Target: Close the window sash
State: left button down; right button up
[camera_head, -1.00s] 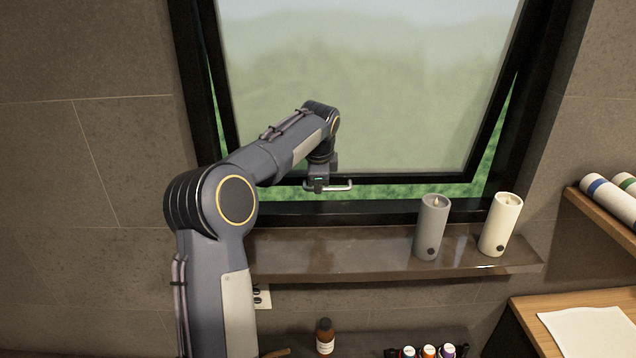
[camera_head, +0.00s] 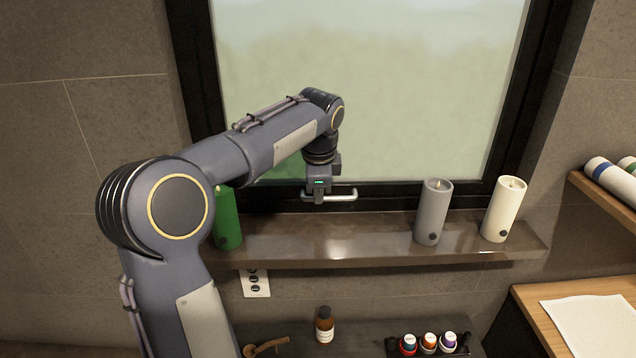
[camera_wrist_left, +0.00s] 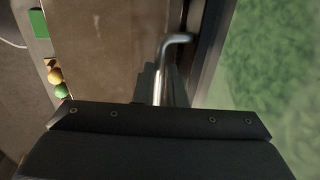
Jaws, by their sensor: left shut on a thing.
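The window sash (camera_head: 400,110) is a black-framed pane that sits flush in its dark frame (camera_head: 530,110). No gap shows along its visible sides or bottom edge. A silver bar handle (camera_head: 345,195) is at the sash's lower edge. My left gripper (camera_head: 318,196) is shut on this handle, which pokes out on both sides of the fingers. In the left wrist view the handle (camera_wrist_left: 178,42) runs down between the fingers of the gripper (camera_wrist_left: 160,88). My right gripper is in neither view.
A brown sill (camera_head: 330,240) lies below the window. A green candle (camera_head: 227,222) stands near my left arm, which partly hides it. A grey candle (camera_head: 432,212) and a cream candle (camera_head: 503,210) stand to the right. The sill's middle is clear. Small bottles (camera_head: 428,343) stand below.

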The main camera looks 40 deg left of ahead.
pick_arm(q)
jog(key=shift+s+d, duration=0.1)
jog(key=shift+d, duration=0.05)
jog(key=c, duration=1.7)
grip_release()
jog(key=shift+c, duration=0.2)
jog(key=shift+o, duration=1.2)
jog(key=shift+s+d+r, duration=0.1)
jog(key=shift+s+r, duration=0.05)
jog(key=shift+s, duration=0.05)
jog(key=shift+w, duration=0.1)
jog(key=v, duration=0.7)
jog(key=shift+r, duration=0.35)
